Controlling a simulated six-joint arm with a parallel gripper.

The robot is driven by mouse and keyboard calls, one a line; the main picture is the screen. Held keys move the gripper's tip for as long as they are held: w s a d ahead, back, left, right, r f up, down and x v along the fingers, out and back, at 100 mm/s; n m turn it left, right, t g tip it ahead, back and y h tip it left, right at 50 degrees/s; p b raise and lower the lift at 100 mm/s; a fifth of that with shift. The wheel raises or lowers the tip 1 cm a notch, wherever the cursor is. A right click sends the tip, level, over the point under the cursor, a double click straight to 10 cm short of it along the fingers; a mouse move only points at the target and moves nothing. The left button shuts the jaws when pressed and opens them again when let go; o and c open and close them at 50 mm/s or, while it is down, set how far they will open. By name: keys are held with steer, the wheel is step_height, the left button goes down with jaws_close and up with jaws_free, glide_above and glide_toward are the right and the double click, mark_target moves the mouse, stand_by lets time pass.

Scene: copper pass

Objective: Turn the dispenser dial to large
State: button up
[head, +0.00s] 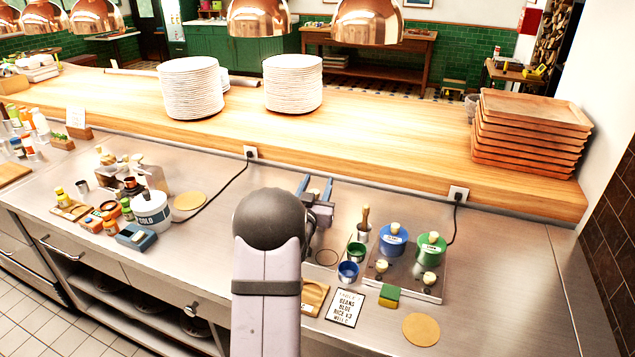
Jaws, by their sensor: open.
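A metal stand (408,288) on the steel counter right of my arm carries a blue lidded canister (393,247) and a green lidded canister (430,252). They look like the dispenser, though I cannot be sure. A small pale knob shows in front of each, one under the blue canister (381,267) and one under the green (429,280). I cannot read any size marks or tell a dial's setting. My gripper (316,184) is open and empty, left of the stand and near the raised wooden ledge. My arm hides part of the counter.
A white pot marked COLD (151,217) stands left. Plates (292,84) and trays (531,132) are stacked on the ledge.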

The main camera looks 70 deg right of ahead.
steer(key=shift+d, duration=0.15)
steer(key=shift+c, duration=0.2)
jaws_close()
